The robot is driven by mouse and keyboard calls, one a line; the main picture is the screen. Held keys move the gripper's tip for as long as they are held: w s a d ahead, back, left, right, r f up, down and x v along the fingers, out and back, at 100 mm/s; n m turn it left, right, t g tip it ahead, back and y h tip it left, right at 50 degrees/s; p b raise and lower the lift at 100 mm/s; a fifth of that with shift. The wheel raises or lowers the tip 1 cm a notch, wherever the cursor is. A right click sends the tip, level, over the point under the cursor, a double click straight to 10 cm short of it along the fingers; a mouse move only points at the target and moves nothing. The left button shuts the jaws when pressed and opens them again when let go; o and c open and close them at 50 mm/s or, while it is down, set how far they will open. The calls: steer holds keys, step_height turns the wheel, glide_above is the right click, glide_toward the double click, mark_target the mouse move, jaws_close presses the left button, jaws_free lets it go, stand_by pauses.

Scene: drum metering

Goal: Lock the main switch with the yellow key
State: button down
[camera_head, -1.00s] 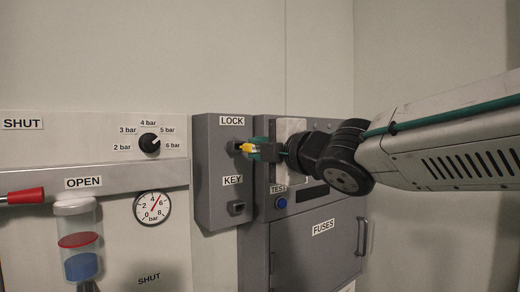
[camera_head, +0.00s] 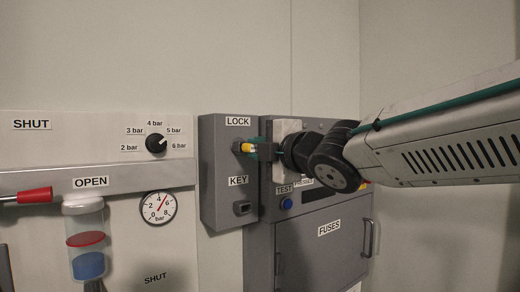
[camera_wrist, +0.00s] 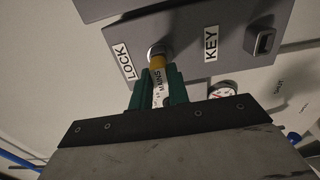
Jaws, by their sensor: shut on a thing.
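The yellow key (camera_head: 247,147) is in my gripper (camera_head: 262,150), in front of the lock under the LOCK label on the grey switch box (camera_head: 215,190). In the wrist view the green fingers of my gripper (camera_wrist: 159,90) are shut on the key, whose white tag reads MAINS. The key's yellow end (camera_wrist: 157,62) meets the round metal lock (camera_wrist: 157,49). How deep the key sits in the lock cannot be told. The KEY holder (camera_head: 242,208) below shows no key in it.
A grey fuse cabinet (camera_head: 330,255) with a handle and a blue TEST button (camera_head: 286,202) stands right of the switch box. To the left are a pressure knob (camera_head: 156,143), a gauge (camera_head: 158,208) and a red lever handle (camera_head: 35,195).

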steer(key=shift+w+a, duration=0.15)
steer(key=shift+w, duration=0.1)
steer(key=c, duration=1.3)
jaws_free()
steer(key=shift+o, duration=0.2)
steer(key=v, duration=0.7)
steer(key=shift+s+d, duration=0.2)
steer(key=shift+s, duration=0.15)
